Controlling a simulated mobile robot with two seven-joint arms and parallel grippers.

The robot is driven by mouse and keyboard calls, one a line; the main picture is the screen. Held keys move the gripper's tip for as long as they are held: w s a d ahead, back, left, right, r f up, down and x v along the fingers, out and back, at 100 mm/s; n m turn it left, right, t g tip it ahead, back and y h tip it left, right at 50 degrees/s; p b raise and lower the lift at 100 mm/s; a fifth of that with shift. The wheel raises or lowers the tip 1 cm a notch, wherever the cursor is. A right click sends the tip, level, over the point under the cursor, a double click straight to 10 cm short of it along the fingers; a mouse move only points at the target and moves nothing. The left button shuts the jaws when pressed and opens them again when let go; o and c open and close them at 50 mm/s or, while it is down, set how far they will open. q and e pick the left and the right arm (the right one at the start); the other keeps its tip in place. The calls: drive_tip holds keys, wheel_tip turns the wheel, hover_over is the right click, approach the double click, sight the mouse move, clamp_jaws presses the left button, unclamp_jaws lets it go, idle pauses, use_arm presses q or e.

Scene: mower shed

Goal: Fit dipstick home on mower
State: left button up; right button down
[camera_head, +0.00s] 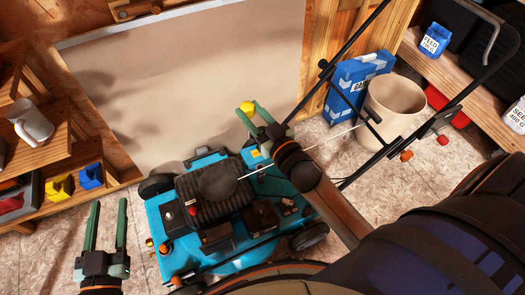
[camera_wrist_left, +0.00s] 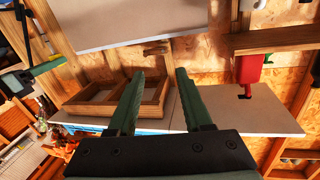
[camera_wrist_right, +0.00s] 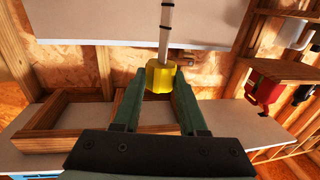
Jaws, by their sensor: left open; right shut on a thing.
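The teal mower (camera_head: 225,255) stands on the floor in the middle of the head view, with a dark ribbed engine cover on top. My right gripper (camera_head: 250,118) is above the mower's far side, shut on the dipstick's yellow cap (camera_head: 247,107). In the right wrist view the yellow cap (camera_wrist_right: 160,77) sits between the fingertips, and the pale dark-banded shaft (camera_wrist_right: 166,30) runs away from it. The shaft is not discernible in the head view. My left gripper (camera_head: 107,222) is open and empty, left of the mower. I cannot tell which mower opening takes the dipstick.
A beige bucket (camera_head: 395,105) and a blue box (camera_head: 350,85) stand behind the mower's dark handle (camera_head: 345,60). A wooden shelf with a white mug (camera_head: 32,122) and yellow and blue bins is at left.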

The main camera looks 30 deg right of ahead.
use_arm(q)
drive_tip(key=s+d+r+m+t+h+b, duration=0.2)
drive_tip(key=s+r+m+t+h+b, duration=0.3)
drive_tip(key=h+b, duration=0.5)
wheel_tip(320, 180, up, 3)
drive_tip(key=s+m+b, duration=0.2)
drive_tip(key=b, duration=0.3)
drive_tip(key=shift+d+f, duration=0.15)
drive_tip(key=shift+d, duration=0.2)
use_arm(e)
drive_tip(key=w+d+f, duration=0.2)
drive_tip(key=f, duration=0.6)
drive_tip(key=w+d+f, duration=0.2)
drive_tip(key=f, duration=0.5)
drive_tip(key=w+d+f, duration=0.2)
drive_tip(key=f, duration=0.6)
drive_tip(key=shift+w+d+f+m+h, duration=0.15)
drive_tip(key=shift+d+f+m+h, duration=0.15)
drive_tip(key=shift+h, duration=0.1)
use_arm(q)
drive_tip(key=shift+m, duration=0.3)
drive_tip(key=shift+d+f+b, duration=0.15)
drive_tip(key=shift+f+b, duration=1)
drive_tip(key=shift+f, duration=0.05)
drive_tip(key=shift+d+f+b, duration=0.1)
drive_tip(key=shift+f+b, duration=1.05)
use_arm(e)
drive_tip(key=shift+a+f, duration=0.1)
drive_tip(key=shift+f, duration=2.85)
